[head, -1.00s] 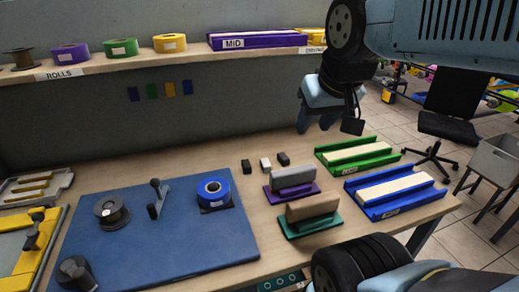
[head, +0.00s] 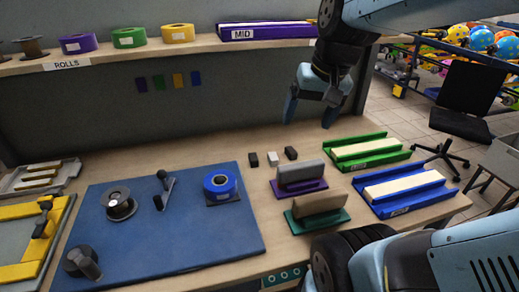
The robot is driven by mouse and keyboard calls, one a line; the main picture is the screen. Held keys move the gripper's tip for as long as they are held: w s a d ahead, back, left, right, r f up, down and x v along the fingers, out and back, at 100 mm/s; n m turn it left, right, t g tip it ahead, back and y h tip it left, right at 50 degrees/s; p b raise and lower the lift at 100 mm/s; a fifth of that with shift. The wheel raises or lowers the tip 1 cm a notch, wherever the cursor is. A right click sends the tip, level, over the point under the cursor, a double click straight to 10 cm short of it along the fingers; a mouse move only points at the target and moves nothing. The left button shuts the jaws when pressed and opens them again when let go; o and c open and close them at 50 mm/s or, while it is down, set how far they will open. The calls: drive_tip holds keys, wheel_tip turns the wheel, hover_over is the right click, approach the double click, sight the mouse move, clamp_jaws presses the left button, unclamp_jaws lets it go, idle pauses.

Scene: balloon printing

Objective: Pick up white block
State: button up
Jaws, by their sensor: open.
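The white block (head: 273,159) is small and stands on the wooden table between two dark blocks, one on its left (head: 254,160) and one on its right (head: 291,153). My gripper (head: 308,114) hangs above the back of the table, higher than the blocks and a little to their right in the picture. Its two blue fingers are spread apart and point down, with nothing between them.
Purple-based (head: 298,178) and green-based (head: 317,212) handled tools stand in front of the blocks. Green (head: 373,161) and blue (head: 425,205) trays lie to the right. A blue mat (head: 160,245) with a tape roll lies left. A shelf (head: 130,58) runs above the back.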

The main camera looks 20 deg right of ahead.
drive_tip(key=w+d+f+m+g+y, duration=0.35)
drive_tip(key=w+f+m+y, duration=0.25)
drive_tip(key=w+f+m, duration=0.3)
drive_tip(key=m+t+y, duration=0.1)
drive_tip(key=m+y, duration=0.5)
drive_tip(key=m, duration=0.1)
approach(272, 157)
drive_tip(key=d, duration=0.2)
drive_tip(key=d+r, duration=0.1)
drive_tip(key=shift+w+d, duration=0.25)
drive_tip(key=shift+w, duration=0.15)
drive_tip(key=shift+w+f, duration=0.1)
drive_tip(key=x, duration=0.8)
drive_tip(key=shift+a, duration=0.25)
drive_tip(key=shift+s+x, duration=0.2)
drive_tip(key=shift+x, duration=1.15)
drive_tip(key=shift+s+x, duration=0.2)
drive_tip(key=shift+x, duration=1.1)
drive_tip(key=shift+s+f, duration=0.1)
drive_tip(key=shift+s, duration=0.05)
drive_tip(key=c, duration=1.3)
